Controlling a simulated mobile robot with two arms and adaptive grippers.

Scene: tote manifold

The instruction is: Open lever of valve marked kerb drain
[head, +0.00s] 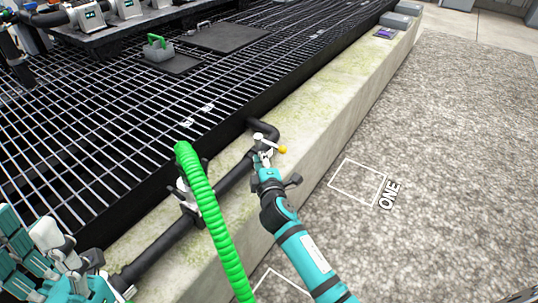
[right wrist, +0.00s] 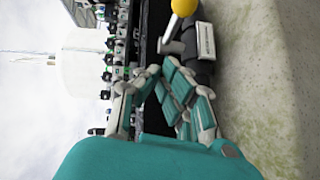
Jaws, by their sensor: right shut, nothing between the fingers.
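A valve (head: 264,139) with a pale body and a yellow-knobbed lever (head: 282,150) sits on the black pipe along the concrete kerb. The right wrist view shows the yellow knob (right wrist: 184,7), the short metal lever (right wrist: 172,38) and a label plate (right wrist: 206,40) whose text is too small to read. My right gripper (head: 262,156) is shut and empty, close beside the valve at its near side. In the right wrist view its fingertips (right wrist: 163,73) are just below the lever; contact cannot be told. My left gripper (head: 40,248) is at the lower left, its jaw state unclear.
A bright green ribbed hose (head: 210,222) rises in front of the pipe (head: 160,250), partly hiding another fitting (head: 184,194). Black grating (head: 110,130) lies behind the kerb (head: 335,105). Gravel floor (head: 440,150) with a white square marked ONE is open at right.

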